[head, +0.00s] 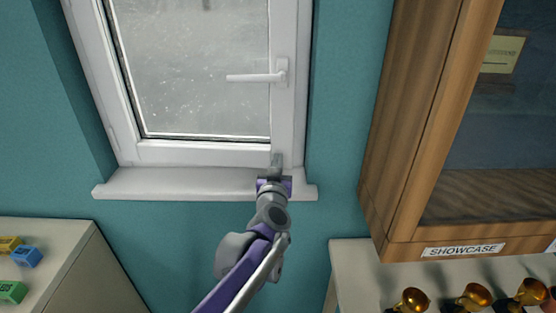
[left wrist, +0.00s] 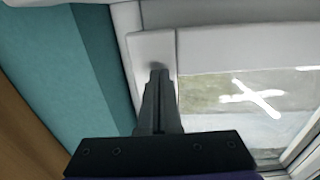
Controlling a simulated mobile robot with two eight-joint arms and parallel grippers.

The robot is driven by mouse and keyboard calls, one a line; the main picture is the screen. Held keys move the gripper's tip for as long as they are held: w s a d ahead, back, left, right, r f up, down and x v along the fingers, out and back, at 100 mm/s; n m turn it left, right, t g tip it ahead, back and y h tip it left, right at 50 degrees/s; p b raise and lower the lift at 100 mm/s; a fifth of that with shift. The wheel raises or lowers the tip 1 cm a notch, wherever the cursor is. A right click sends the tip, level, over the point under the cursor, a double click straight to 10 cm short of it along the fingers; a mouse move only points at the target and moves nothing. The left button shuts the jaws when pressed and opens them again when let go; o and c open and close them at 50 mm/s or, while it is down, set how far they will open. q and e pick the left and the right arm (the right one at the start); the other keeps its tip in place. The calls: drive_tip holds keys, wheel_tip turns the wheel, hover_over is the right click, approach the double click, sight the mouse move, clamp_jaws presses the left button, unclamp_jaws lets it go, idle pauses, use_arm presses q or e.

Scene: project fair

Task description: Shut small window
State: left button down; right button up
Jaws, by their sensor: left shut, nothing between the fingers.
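The small window (head: 283,124) has a white frame and a speckled pane. Its white handle (head: 255,77) lies level, pointing left. I cannot tell whether a narrow gap is left between sash and frame. My left gripper (head: 276,160) is shut and empty, at the lower right corner of the sash, just above the sill. In the left wrist view the closed fingers (left wrist: 158,80) point at the white corner of the window (left wrist: 152,50) and appear to touch or nearly touch it. My right gripper is not in view.
The white sill (head: 150,184) juts out below the window. A wooden showcase (head: 410,130) stands at the right, above a counter with several golden cups (head: 412,299). A cabinet top (head: 50,240) at the left carries coloured blocks (head: 27,256). Teal wall lies between.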

sight(279, 149)
use_arm(q)
drive_tip(key=shift+w, duration=0.25)
drive_tip(key=w, duration=0.1)
drive_tip(key=w+y+b, duration=0.1)
drive_tip(key=w, duration=0.1)
drive_tip(key=w+n+y, duration=0.1)
drive_tip(key=shift+w+d, duration=0.25)
drive_tip(key=shift+w, duration=0.1)
drive_tip(key=shift+a+r, duration=0.1)
drive_tip(key=shift+r, duration=0.25)
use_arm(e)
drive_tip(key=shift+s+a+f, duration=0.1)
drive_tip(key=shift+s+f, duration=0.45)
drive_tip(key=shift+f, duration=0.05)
